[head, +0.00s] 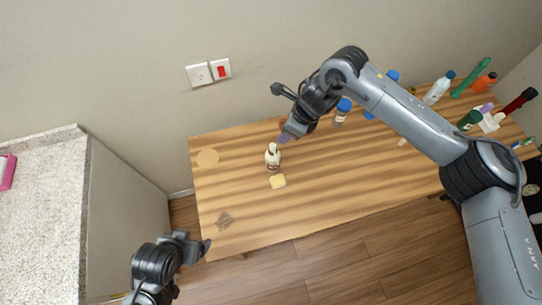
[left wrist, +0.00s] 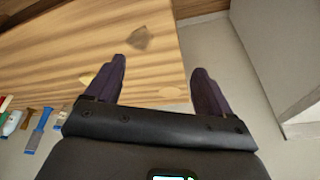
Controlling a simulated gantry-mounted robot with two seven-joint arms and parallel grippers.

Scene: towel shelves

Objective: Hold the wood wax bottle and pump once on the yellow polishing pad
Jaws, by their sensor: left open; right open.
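The wood wax bottle (head: 272,158), white with a dark label and a pump top, stands upright on the wooden table. The yellow polishing pad (head: 278,181) lies flat just in front of it, a small gap apart. My right gripper (head: 286,137) is open, just behind and to the right of the bottle's top, and appears not to hold it. My left gripper (head: 207,246) is open and empty by the table's front left corner, well away from bottle and pad. Its two dark fingers show spread apart in the left wrist view (left wrist: 158,90).
The wooden table (head: 330,195) has clear room at its front and middle. Several bottles, including a white one (head: 438,90) and a blue-capped one (head: 342,110), stand along the back right. A granite-topped counter (head: 45,200) is at the left.

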